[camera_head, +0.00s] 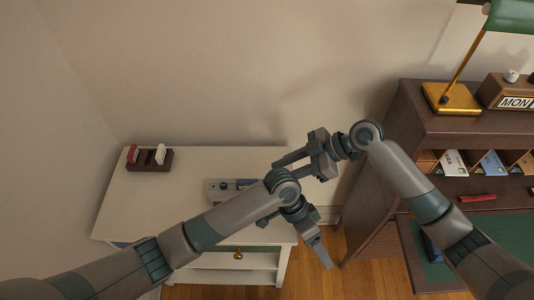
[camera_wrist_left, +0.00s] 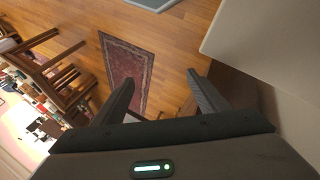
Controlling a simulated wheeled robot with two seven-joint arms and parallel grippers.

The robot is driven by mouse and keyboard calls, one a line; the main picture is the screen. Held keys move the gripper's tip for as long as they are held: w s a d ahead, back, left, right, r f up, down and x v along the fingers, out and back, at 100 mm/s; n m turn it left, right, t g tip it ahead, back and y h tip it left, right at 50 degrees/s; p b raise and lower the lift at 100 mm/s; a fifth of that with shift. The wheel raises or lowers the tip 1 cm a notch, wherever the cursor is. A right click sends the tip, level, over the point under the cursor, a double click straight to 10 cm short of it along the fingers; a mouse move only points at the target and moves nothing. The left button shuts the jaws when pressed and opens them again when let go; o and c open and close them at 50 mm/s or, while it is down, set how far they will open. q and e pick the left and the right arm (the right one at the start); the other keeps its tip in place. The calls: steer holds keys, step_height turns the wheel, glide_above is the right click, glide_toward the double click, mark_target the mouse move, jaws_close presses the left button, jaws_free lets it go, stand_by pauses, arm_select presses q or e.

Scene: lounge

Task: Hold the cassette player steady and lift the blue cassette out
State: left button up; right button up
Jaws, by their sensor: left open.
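The grey cassette player (camera_head: 217,190) lies on the white cabinet top, partly hidden behind my left arm. A small blue piece (camera_head: 245,182), apparently the blue cassette, shows at it; how deep it sits cannot be told. My left gripper (camera_head: 325,262) hangs past the cabinet's right front corner, apart from the player. In the left wrist view its fingers (camera_wrist_left: 160,95) are spread and empty, with floor beyond. My right gripper (camera_head: 284,168) is above the cabinet's right part, to the right of the player, pointing left. Its finger gap is unclear.
A brown rack (camera_head: 150,167) with a red and a white cassette stands at the cabinet's (camera_head: 185,205) back left. A dark wooden desk (camera_head: 400,125) with a brass lamp (camera_head: 450,98) is on the right. A patterned rug (camera_wrist_left: 128,68) lies on the floor.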

arm_select(q)
steer(key=w+a+r+m+y, duration=0.2)
steer(key=a+r+m, duration=0.2)
steer(key=a, duration=0.3)
steer(key=w+a+r+m+y, duration=0.2)
steer(key=a+r+m, duration=0.15)
steer(key=a, duration=0.25)
step_height(320, 180, up, 8)
steer(key=r+n+t+y, duration=0.1)
steer(key=n+t+y, duration=0.1)
steer(key=n+t, duration=0.15)
glide_above(220, 195)
steer(key=w, duration=0.2)
steer(key=shift+w+a+r+m+h, duration=0.1)
steer(key=shift+w+a+m+h, duration=0.25)
steer(key=shift+a+m+h, duration=0.05)
step_height(220, 195, down, 17)
steer(key=shift+f, duration=0.2)
